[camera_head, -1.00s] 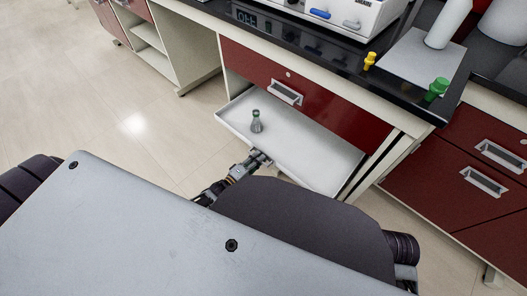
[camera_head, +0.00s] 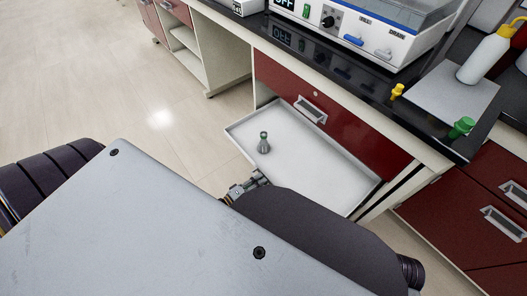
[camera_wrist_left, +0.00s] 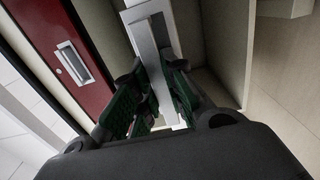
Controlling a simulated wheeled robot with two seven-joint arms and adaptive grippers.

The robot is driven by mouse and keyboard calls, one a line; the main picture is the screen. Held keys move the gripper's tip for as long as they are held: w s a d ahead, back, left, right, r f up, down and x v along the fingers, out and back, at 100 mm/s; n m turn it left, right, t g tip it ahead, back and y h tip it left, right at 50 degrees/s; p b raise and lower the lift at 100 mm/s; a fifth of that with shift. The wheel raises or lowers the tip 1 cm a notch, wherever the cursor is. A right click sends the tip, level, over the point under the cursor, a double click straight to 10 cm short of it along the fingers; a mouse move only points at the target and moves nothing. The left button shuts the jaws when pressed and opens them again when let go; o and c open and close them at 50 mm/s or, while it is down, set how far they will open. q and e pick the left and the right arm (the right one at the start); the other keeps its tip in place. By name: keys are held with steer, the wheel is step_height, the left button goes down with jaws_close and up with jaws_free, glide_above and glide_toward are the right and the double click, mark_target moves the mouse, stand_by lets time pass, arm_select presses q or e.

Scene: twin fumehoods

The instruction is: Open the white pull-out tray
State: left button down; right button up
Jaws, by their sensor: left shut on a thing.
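The white pull-out tray (camera_head: 315,165) sticks out from under a red drawer (camera_head: 335,118) in the head view. A small flask (camera_head: 264,143) with a dark top stands upright on it near its left side. My left gripper (camera_head: 258,178) is at the tray's front edge, partly hidden by my own body. In the left wrist view, the green-padded fingers of my left gripper (camera_wrist_left: 158,78) are shut around a pale bar at the tray front (camera_wrist_left: 148,28). The exact contact is partly hidden by the fingers. My right gripper is not in view.
Above the drawer is a black worktop (camera_head: 350,75) with a white device (camera_head: 375,28), a wash bottle (camera_head: 490,52), and yellow (camera_head: 397,91) and green (camera_head: 461,127) knobs. More red drawers (camera_head: 470,205) are at the right. Open floor (camera_head: 130,90) lies at the left.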

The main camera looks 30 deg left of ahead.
arm_select(q)
steer(key=shift+s+a, duration=0.1)
steer(key=shift+s, duration=0.05)
steer(key=c, duration=1.4)
jaws_free()
steer(key=shift+c, duration=0.2)
steer(key=v, duration=1.2)
steer(key=shift+s, duration=0.1)
